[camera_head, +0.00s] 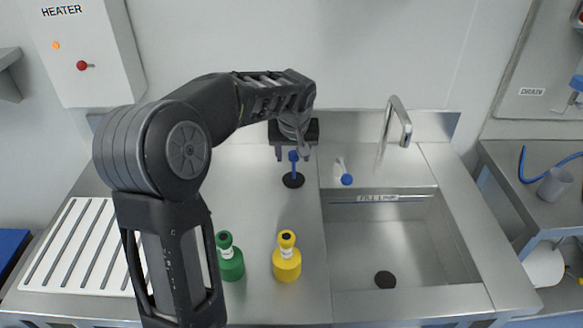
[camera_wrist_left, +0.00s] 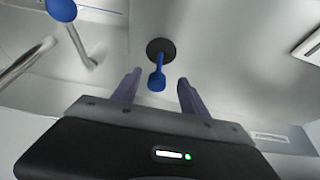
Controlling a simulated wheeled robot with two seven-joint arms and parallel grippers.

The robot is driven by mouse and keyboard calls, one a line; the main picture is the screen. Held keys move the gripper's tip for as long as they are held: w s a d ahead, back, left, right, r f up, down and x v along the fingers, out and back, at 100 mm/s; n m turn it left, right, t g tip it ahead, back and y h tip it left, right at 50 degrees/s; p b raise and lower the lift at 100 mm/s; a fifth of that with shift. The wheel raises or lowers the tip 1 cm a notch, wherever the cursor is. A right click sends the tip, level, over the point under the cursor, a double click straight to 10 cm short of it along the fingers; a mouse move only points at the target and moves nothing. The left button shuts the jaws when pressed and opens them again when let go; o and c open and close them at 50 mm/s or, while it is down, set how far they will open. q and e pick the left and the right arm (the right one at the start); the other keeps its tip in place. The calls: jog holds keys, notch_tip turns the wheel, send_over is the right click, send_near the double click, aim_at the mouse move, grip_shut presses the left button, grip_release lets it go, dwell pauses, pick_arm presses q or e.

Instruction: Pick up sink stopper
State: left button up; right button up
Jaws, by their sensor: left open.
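The sink stopper (camera_head: 293,181) is a black disc with an upright blue handle. It stands on the steel counter (camera_head: 255,205), left of the sink. My left gripper (camera_head: 293,155) is above it, pointing down, with its fingers open on either side of the top of the blue handle. In the left wrist view, the stopper's blue handle (camera_wrist_left: 157,78) shows ahead of the gap between the open fingers (camera_wrist_left: 158,88), with the black disc beyond it. I cannot tell whether a finger touches the handle. My right gripper is not in view.
The sink (camera_head: 385,235) with a dark drain (camera_head: 385,279) lies to the right, under a faucet (camera_head: 398,122). A blue-knobbed lever (camera_head: 346,179) stands close to the stopper's right. Green (camera_head: 230,262) and yellow (camera_head: 287,262) bottles stand in front. A white slatted rack (camera_head: 80,245) lies left.

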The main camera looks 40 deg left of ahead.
aim_at(294, 164)
pick_arm(q)
jog(key=shift+x, duration=1.35)
jog(key=shift+p, duration=0.35)
jog(key=shift+w+a+f, duration=0.1)
jog(key=shift+w+f, duration=0.05)
jog(key=shift+f, duration=0.2)
jog(key=p+x, duration=0.1)
jog(key=x, duration=0.2)
jog(key=shift+w+f+p, duration=0.25)
jog(key=shift+p, duration=0.05)
jog(key=shift+w+f, duration=0.1)
jog(key=shift+f, duration=0.25)
jog(key=shift+c, duration=0.5)
